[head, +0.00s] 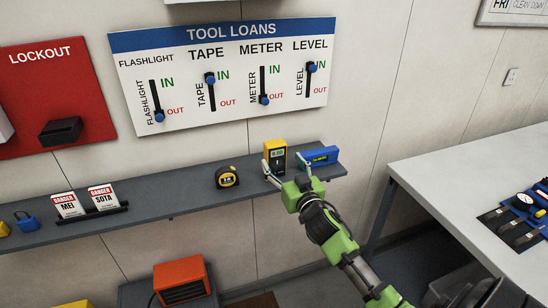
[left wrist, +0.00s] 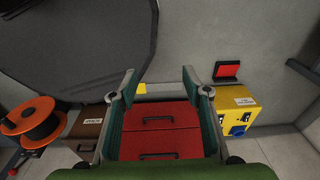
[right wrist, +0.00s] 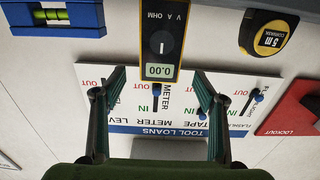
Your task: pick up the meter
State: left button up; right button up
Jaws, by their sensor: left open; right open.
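The meter (head: 275,156) is a yellow and black box standing upright on the grey wall shelf (head: 170,206). My right gripper (head: 288,172) is open in front of it, with its fingers spread to either side in the picture. In the right wrist view the meter (right wrist: 160,45) appears upside down, its display reading 0.00, lined up between the open fingers (right wrist: 158,88). I cannot tell whether the fingers touch it; nothing is gripped. My left gripper (left wrist: 158,85) is open and empty, facing a red drawer unit (left wrist: 160,130); it is not in the head view.
A blue level (head: 320,156) stands close right of the meter, and a tape measure (head: 227,177) sits to its left. Behind is the tool loans board (head: 220,75); its meter slider is at OUT. A white table (head: 440,170) is at the right.

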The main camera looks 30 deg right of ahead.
aim_at(277, 154)
jog(key=shift+x, duration=0.85)
jog(key=shift+w+d, duration=0.15)
jog(key=shift+w, duration=0.2)
jog(key=shift+w+r+p, duration=0.1)
jog(key=shift+w+p, duration=0.25)
jog(key=shift+p, duration=0.15)
jog(key=p+x, duration=0.1)
jog(key=x, duration=0.2)
jog(key=shift+w+f, duration=0.25)
jog(key=shift+w, duration=0.25)
pick_arm(q)
jog(key=shift+s+d+r, duration=0.2)
jog(key=shift+s+r, duration=0.15)
jog(key=shift+r, duration=0.2)
jog(key=shift+s+d+r, duration=0.15)
jog(key=shift+s+r, duration=0.15)
jog(key=shift+r, duration=0.2)
pick_arm(e)
jog(key=shift+r, duration=0.1)
jog(key=c, duration=1.4)
